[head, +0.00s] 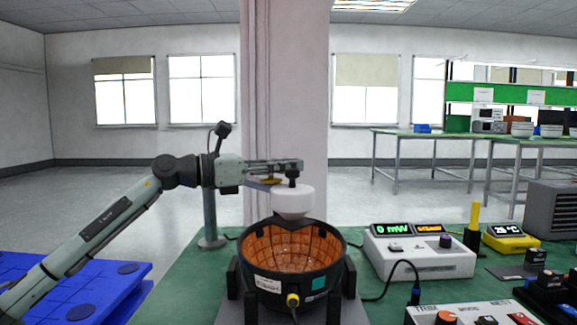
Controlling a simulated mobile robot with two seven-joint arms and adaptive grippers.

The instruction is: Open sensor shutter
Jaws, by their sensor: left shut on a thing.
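My left gripper (292,169) reaches in from the left and is shut on a small dark knob (292,178) above a white round body (292,201). This white body hangs over the mouth of a black bowl (313,292) lined with orange panels. A thin brass-coloured strip (264,181) shows just under the gripper's fingers. A grey post (210,226) stands on the bench left of the bowl, partly behind my arm. Which part is the sensor shutter, and whether it is open, I cannot tell. My right gripper is not in view.
A white meter (418,262) reading 0 mW stands right of the bowl, with a black cable (388,283) in front. A yellow temperature display (510,239) and a control panel (472,315) are further right. Blue crates (108,279) lie at left. A pink column (285,110) rises behind.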

